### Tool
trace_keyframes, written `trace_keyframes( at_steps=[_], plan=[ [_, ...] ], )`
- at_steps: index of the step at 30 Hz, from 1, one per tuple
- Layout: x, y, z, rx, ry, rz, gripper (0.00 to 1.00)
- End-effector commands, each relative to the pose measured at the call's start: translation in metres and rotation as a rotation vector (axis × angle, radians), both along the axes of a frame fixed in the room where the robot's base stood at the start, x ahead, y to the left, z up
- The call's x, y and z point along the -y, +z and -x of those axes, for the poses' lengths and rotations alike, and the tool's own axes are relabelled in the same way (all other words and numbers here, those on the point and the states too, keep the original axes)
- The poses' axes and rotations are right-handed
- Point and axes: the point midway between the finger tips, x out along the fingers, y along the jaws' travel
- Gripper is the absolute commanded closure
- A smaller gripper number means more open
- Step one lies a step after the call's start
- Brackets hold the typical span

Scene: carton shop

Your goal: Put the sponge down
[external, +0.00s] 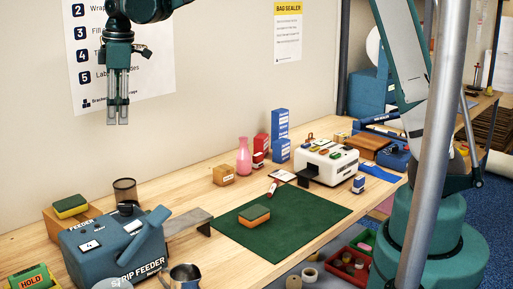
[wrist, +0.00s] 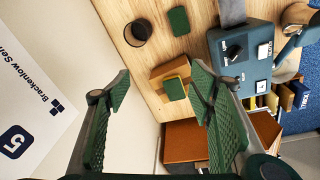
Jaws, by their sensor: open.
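My gripper (external: 118,122) hangs high in front of the wall at the upper left, fingers down. It is open, and nothing shows between its fingers in the wrist view (wrist: 160,86). An orange sponge with a green top (external: 254,215) lies on the dark green mat (external: 308,205), well below and to the right of the gripper. A yellow sponge with a green top (external: 71,207) sits on a cardboard box (external: 54,224) at the left; it also shows in the wrist view (wrist: 175,89), apart from the fingers.
The strip feeder (external: 112,250) stands front left, with a mesh cup (external: 125,190) behind it. A pink bottle (external: 243,158), small boxes and a white machine (external: 327,163) stand towards the back. Much of the mat is clear. A dark green piece (wrist: 178,20) lies beside the cup.

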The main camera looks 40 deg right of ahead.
Motion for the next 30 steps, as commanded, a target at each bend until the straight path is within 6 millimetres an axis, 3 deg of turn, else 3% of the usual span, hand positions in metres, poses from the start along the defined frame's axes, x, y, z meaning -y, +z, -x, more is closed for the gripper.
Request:
trace_keyframes(
  at_steps=[3,15,30],
  plan=[
    [0.030,0.015,0.013,0.018,-0.059,-0.015,0.46],
    [0.115,0.050,0.063,0.081,-0.253,-0.069,0.46],
    [0.210,0.070,0.140,0.159,-0.492,-0.141,0.46]
  ],
)
